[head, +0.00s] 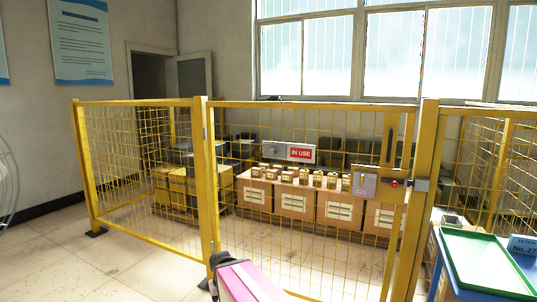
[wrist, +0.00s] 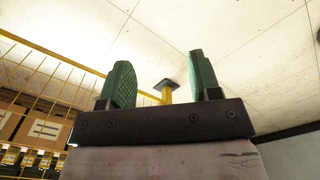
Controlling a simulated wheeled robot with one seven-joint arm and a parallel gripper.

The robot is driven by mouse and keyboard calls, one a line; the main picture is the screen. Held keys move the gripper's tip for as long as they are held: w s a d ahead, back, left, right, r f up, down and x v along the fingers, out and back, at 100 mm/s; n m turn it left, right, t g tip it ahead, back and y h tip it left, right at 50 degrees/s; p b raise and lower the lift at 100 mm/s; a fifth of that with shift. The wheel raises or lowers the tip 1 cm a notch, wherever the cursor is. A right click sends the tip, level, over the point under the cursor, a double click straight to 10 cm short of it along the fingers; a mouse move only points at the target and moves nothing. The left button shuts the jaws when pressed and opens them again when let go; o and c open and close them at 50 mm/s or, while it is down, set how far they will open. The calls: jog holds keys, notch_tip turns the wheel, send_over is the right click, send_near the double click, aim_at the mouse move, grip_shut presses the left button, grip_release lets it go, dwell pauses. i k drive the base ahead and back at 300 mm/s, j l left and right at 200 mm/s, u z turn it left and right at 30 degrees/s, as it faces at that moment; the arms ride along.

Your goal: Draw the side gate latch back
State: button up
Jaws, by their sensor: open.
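The side gate (head: 310,108) is a yellow wire-mesh panel in a yellow frame, standing closed in the head view. Its latch (head: 394,183) is at the gate's right side, with a red knob between a grey lock box (head: 364,185) and a grey keeper (head: 421,185) on the right post (head: 426,140). The bolt itself is too small to make out. My gripper (wrist: 160,72) shows in the wrist view with two green fingers apart and nothing between them. It points toward floor and a yellow post foot (wrist: 167,85). The latch is not in the wrist view.
Cardboard boxes (head: 296,202) and small items stand behind the gate. An "IN USE" sign (head: 300,153) hangs on the mesh. A green tray (head: 486,264) sits on a blue stand at right. Floor (head: 120,265) in front of the left panel is clear.

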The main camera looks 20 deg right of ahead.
aim_at(394, 182)
jog(key=z, duration=2.1)
